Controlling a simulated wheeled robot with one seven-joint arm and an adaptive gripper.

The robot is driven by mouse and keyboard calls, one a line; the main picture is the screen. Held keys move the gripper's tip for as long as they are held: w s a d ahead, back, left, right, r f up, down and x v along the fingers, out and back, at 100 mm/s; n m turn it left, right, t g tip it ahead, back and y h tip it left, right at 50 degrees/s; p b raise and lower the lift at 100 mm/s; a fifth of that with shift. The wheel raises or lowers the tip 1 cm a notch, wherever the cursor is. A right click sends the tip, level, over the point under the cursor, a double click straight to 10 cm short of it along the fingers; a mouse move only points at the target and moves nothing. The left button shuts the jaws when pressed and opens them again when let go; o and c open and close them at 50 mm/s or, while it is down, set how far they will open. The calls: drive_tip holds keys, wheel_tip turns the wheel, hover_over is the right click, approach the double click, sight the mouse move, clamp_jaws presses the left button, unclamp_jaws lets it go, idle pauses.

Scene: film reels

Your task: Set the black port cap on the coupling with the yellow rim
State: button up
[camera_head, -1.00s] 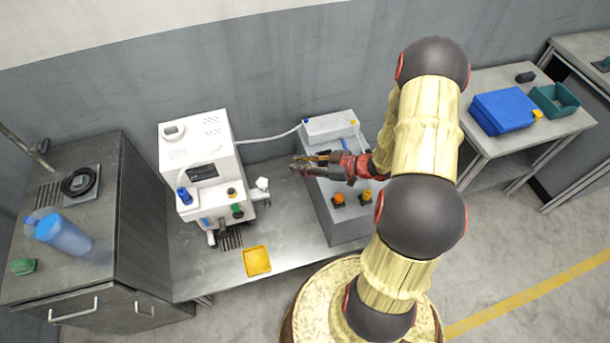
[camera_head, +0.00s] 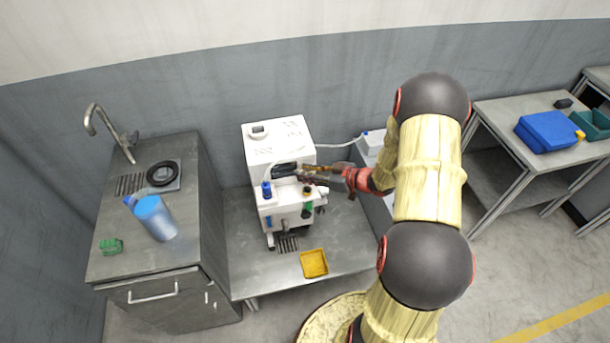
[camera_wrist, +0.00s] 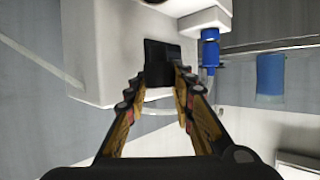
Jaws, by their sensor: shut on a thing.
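My gripper (camera_head: 304,173) is in front of the white machine (camera_head: 280,140), near its dark front recess. In the wrist view my gripper (camera_wrist: 162,80) is shut on the black port cap (camera_wrist: 160,60), which shows dark between the fingertips. The coupling with the yellow rim (camera_head: 307,191) is on the machine's front ledge, just below the fingertips in the head view. It cannot be made out in the wrist view. Whether the cap touches anything is unclear.
A blue-topped fitting (camera_head: 266,189) stands left of the yellow-rimmed coupling, and a green one (camera_head: 308,209) is below it. A yellow tray (camera_head: 314,263) lies on the bench.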

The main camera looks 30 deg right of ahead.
drive_tip(key=shift+d+f, duration=0.1)
drive_tip(key=shift+h, duration=0.3)
wheel_tip(320, 180, down, 6)
drive_tip(key=b, duration=0.5)
drive_tip(key=shift+r+p, duration=0.2)
drive_tip(key=shift+p, duration=0.25)
idle(1.2)
drive_tip(key=shift+f+b, duration=0.35)
drive_tip(key=shift+f, duration=0.3)
idle(0.3)
drive_tip(key=o, duration=0.6)
drive_tip(key=shift+r, duration=0.1)
